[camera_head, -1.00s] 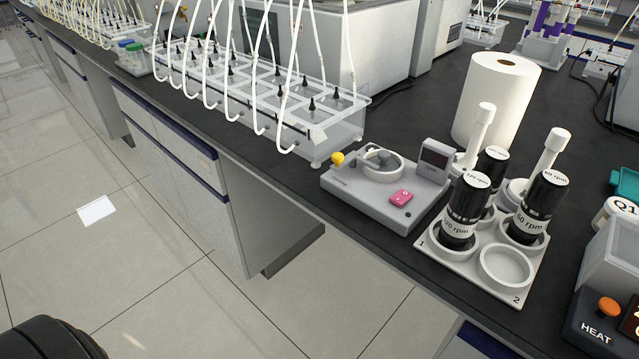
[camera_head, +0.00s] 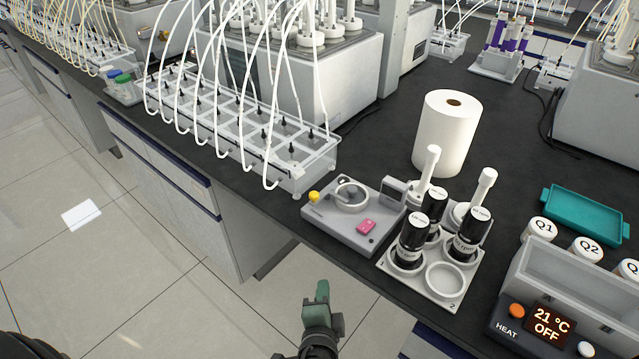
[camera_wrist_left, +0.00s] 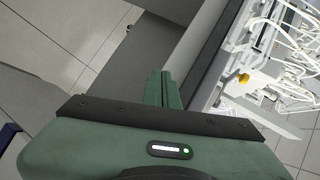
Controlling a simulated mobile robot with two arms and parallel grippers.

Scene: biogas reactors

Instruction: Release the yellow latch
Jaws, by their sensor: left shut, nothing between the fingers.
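The yellow latch (camera_head: 314,196) is a small yellow knob at the left corner of a grey device (camera_head: 340,230) near the bench's front edge. In the left wrist view the yellow latch (camera_wrist_left: 243,79) shows right of the fingers. My green left gripper (camera_head: 322,292) is shut and empty. It is in front of the bench, over the floor, apart from the latch and nearer the camera. My right gripper is not in view.
A paper roll (camera_head: 446,135) is behind. A clear tray with white tubes (camera_head: 318,165) lies left. A heater (camera_head: 548,322) stands at the right. The floor before the bench is free.

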